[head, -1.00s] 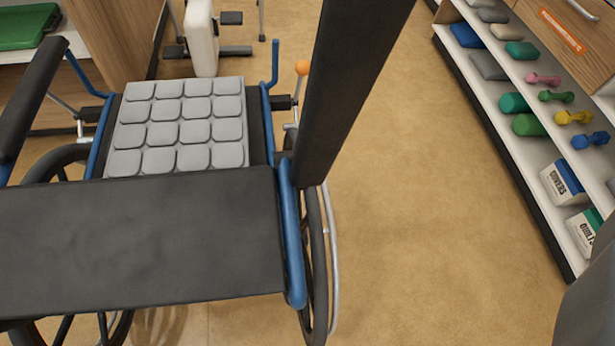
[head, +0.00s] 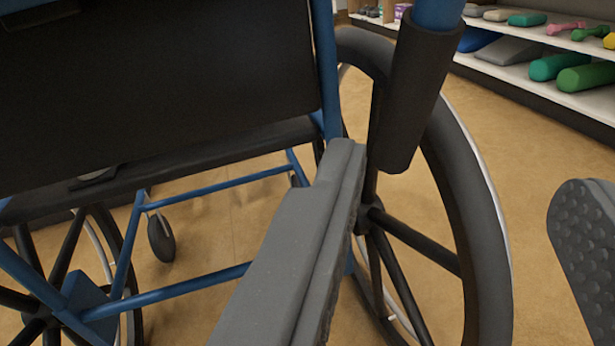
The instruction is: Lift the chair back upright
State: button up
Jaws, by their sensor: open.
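The wheelchair fills the left and middle of the head view, seen from close behind. Its black backrest panel (head: 150,85) rises at upper left beside a blue frame tube. A black push-handle grip (head: 415,95) on a blue tube points down toward me. My gripper (head: 462,170) is open, one grey finger left of the grip and the other, with a dimpled pad, far to its right. The grip shows between the fingers in the picture, closer to the left one; contact or depth I cannot tell. The chair's seat is hidden behind the backrest.
The right wheel (head: 470,210) stands on the floor just behind the grip and between my fingers in the picture. Blue frame bars and a small caster (head: 160,238) show at lower left. A shelf (head: 500,62) with bolsters and dumbbells is at upper right. Tan floor lies between.

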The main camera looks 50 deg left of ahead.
aim_at(411, 108)
jog(key=b+x, duration=0.1)
jog(key=x, duration=0.3)
jog(key=f+b+x, duration=0.1)
jog(key=x, duration=0.3)
jog(key=a+b+x, duration=0.1)
jog(key=b+x, duration=0.1)
jog(key=x, duration=0.2)
jog(key=shift+a+f, duration=0.25)
